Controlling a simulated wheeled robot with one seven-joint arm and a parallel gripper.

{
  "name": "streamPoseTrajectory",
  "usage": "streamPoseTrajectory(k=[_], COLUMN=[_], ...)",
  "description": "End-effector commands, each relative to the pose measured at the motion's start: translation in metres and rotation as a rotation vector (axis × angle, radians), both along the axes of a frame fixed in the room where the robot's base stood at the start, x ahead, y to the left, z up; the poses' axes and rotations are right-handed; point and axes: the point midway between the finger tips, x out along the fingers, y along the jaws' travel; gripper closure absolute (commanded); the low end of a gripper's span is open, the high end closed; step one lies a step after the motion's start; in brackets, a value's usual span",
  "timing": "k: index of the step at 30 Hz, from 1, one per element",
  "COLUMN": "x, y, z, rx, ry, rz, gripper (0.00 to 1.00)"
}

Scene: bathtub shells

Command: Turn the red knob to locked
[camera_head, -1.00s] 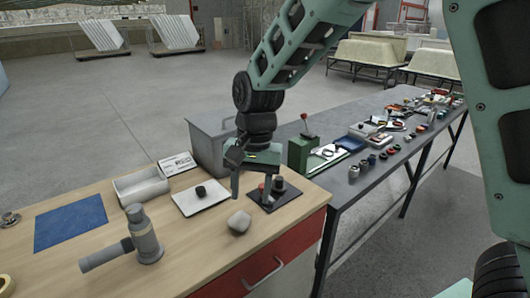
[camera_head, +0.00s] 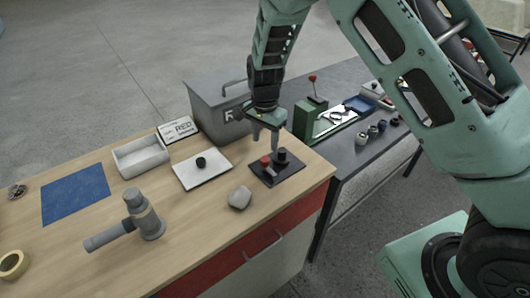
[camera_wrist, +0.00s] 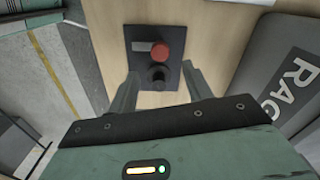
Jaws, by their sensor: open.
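The red knob (camera_head: 265,161) sits on a black plate (camera_head: 291,172) near the right end of the wooden bench. A black knob (camera_head: 282,155) stands beside it on the same plate. In the wrist view the red knob (camera_wrist: 159,50) is beyond the fingertips, and the black knob (camera_wrist: 157,75) lies nearer, between the finger lines. A pale label strip (camera_wrist: 141,46) is beside the red knob. My gripper (camera_head: 265,143) is open and empty, pointing down above the plate; it also shows in the wrist view (camera_wrist: 161,72). I cannot tell whether a finger touches either knob.
A white plate with a black knob (camera_head: 201,162) lies left of the black plate. A grey stone-like block (camera_head: 239,197) is in front. A grey box (camera_head: 217,108) stands close behind my gripper. A grey handled tool (camera_head: 145,215) and white tray (camera_head: 140,157) are further left.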

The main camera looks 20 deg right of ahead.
Motion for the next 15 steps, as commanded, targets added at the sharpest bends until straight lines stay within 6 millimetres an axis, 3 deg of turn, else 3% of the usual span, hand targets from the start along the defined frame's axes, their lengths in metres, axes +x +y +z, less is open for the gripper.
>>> streamPoseTrajectory(k=[6,15], x=[-0.001,0.000], y=[-0.001,0.000], z=[-0.042,-0.073], rx=[-0.001,0.001], ry=[0.003,-0.001], rz=[-0.001,-0.001], gripper=[0.50,0.50])
